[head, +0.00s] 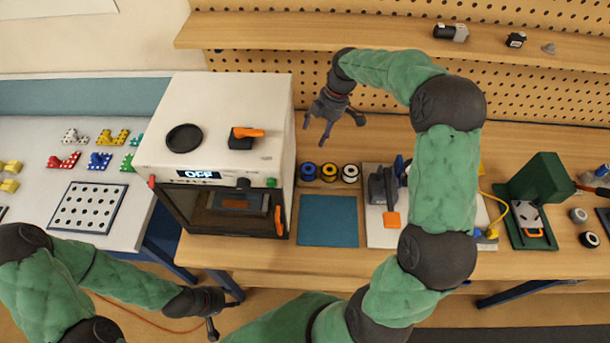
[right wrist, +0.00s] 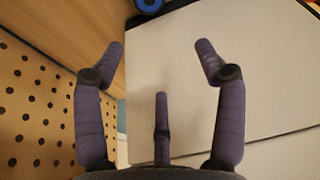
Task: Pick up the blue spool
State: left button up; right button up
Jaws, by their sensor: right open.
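The blue spool (head: 308,172) stands at the left end of a short row on the workbench, just right of the white oven. A small part of a blue round thing, likely this spool (right wrist: 148,5), shows at the top edge of the right wrist view. My right gripper (head: 330,127) is open and empty, above and behind the spools near the pegboard. Its spread fingers show in the right wrist view (right wrist: 160,62), with nothing between them. My left gripper (head: 222,312) is low in front of the bench, far from the spool; its fingers are small and hard to read.
A yellow spool (head: 329,172) and a white spool (head: 350,173) stand close beside the blue one. The oven (head: 215,120) rises on the left. A blue mat (head: 328,221) lies in front. A board with tools (head: 380,237) is on the right. A shelf (head: 300,33) hangs behind.

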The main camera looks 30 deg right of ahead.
jog(key=b, duration=0.8)
send_near(309, 168)
jog(key=b+x, duration=0.1)
jog(key=x, duration=0.3)
jog(key=shift+a+f, duration=0.25)
jog(key=shift+f, duration=0.1)
jog(key=b+x, duration=0.1)
jog(key=x, duration=0.4)
jog(key=shift+d+f, duration=0.1)
jog(key=shift+d, duration=0.05)
jog(key=c, duration=1)
jog(key=shift+o, duration=0.2)
